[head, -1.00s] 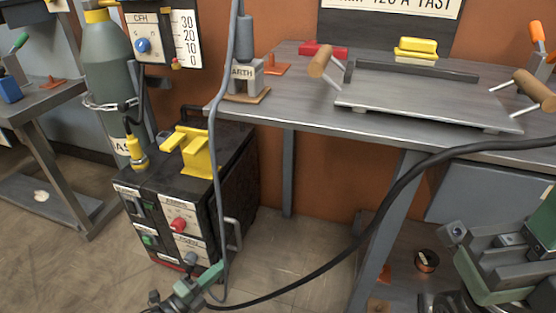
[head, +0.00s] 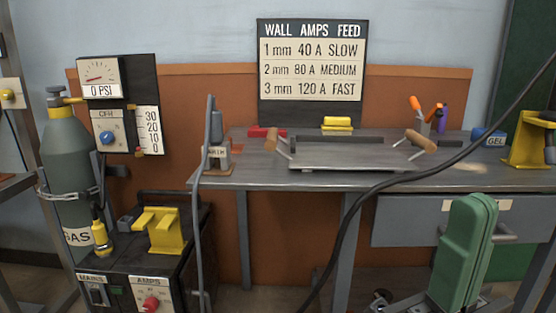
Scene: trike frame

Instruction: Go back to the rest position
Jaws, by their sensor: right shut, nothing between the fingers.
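My right arm, with its green housing, stands at the lower right of the head view, in front of the table's drawer. My right gripper (head: 384,301) shows only in part, dark and small at the bottom edge below the table. It is shut with nothing seen in it, and its fingertips are hard to make out. It is apart from the table and the things on it. My left gripper is out of view.
The grey table (head: 330,178) bears a metal plate with wooden-handled clamps (head: 423,141). A black cable (head: 372,190) hangs across the view in front of it. The welder (head: 190,270) and gas bottle (head: 68,160) stand at left.

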